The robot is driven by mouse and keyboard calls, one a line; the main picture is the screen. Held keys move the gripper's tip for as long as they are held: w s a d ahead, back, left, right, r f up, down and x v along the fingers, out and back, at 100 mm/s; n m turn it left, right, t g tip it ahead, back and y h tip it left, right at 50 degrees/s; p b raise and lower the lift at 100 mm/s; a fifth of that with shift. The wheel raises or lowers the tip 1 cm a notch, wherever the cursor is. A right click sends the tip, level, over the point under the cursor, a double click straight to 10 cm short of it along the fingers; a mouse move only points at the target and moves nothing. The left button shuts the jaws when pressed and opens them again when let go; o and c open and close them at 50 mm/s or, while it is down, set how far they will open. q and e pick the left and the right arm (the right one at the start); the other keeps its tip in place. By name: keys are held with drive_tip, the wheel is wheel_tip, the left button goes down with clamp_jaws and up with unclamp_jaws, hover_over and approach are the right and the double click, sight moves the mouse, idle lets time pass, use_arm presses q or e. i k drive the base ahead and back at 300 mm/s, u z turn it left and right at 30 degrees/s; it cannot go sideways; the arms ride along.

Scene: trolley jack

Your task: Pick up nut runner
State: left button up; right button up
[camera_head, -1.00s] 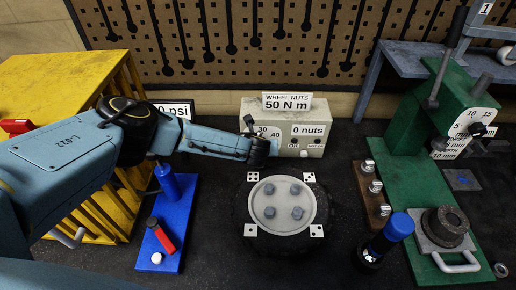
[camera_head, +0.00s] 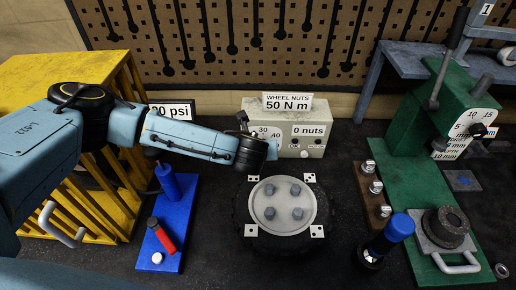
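The likely nut runner (camera_head: 385,240) is a dark tool with a blue cylindrical top, standing tilted on the dark table right of the wheel. My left arm comes in from the left, and its dark wrist end, with my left gripper (camera_head: 256,155), is just above and left of the wheel's hub. Its fingers cannot be made out, and nothing is clearly held. It is well apart from the blue-topped tool. My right gripper is not in view.
The wheel (camera_head: 240,212) with several nuts lies in the middle. The torque box (camera_head: 317,147) stands behind it. A blue stand (camera_head: 180,232) is at left, a yellow frame (camera_head: 40,70) further left, and a green press (camera_head: 395,180) at right beside a brown nut rack (camera_head: 364,186).

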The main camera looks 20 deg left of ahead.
sight(401, 226)
drive_tip(key=k, duration=1.5)
